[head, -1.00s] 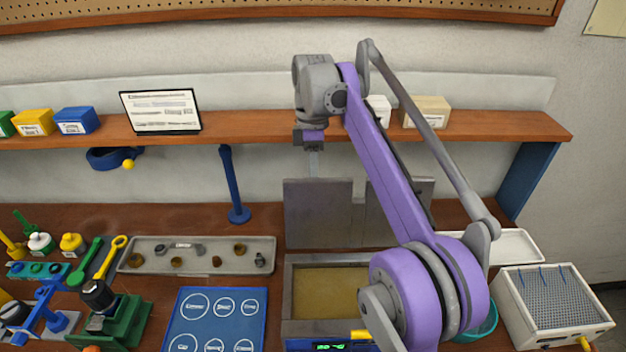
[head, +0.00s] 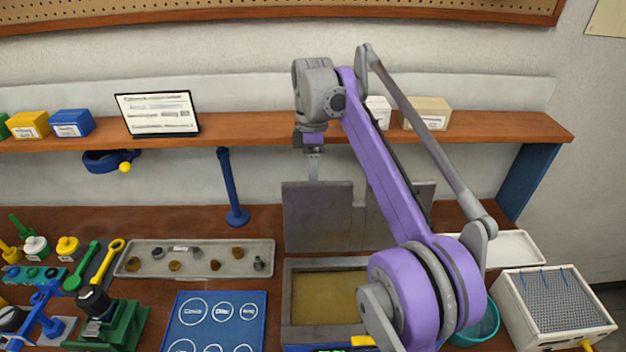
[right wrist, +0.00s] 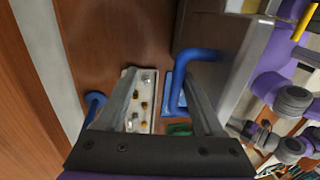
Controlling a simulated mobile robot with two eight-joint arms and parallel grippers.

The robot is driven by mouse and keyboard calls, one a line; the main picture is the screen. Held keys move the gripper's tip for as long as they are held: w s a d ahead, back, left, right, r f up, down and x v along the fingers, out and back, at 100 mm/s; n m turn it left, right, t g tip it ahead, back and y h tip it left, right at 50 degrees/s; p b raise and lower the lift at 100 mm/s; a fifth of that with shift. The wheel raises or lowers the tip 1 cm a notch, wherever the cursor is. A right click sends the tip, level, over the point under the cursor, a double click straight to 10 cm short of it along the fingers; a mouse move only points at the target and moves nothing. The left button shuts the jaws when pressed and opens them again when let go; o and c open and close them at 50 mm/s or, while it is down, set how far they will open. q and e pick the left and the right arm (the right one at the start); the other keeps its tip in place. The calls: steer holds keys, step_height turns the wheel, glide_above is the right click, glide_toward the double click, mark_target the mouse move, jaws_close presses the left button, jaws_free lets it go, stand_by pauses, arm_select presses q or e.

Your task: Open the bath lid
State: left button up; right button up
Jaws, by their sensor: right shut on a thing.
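The bath (head: 290,305) stands at the front middle of the bench, its yellowish inside showing. The grey bath lid (head: 318,222) stands upright behind the opening, partly hidden by my right arm. My right gripper (head: 313,170) points down at the lid's top edge. In the right wrist view, the right gripper's fingers (right wrist: 165,98) reach forward with a blue handle (right wrist: 187,75) at the right finger, beside a grey panel (right wrist: 203,72). The gripper is shut on this handle, though the exact contact is hard to see. My left gripper is out of view.
A wooden shelf (head: 240,128) with small boxes runs close behind my right gripper. A blue post (head: 233,190) and a parts tray (head: 200,269) stand left of the lid. A white box with a mesh top (head: 555,300) is at the right.

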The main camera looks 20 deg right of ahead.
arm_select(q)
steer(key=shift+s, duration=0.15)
arm_select(e)
steer(key=shift+s+r, duration=0.1)
steer(key=shift+r, duration=0.05)
steer(key=shift+a, duration=0.1)
stand_by(0.4)
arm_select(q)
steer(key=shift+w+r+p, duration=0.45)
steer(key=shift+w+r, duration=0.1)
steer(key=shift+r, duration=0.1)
arm_select(e)
step_height(320, 180, up, 7)
steer(key=w, duration=0.1)
steer(key=shift+d+r, duration=0.2)
steer(key=shift+d, duration=0.05)
steer(key=shift+w, duration=0.15)
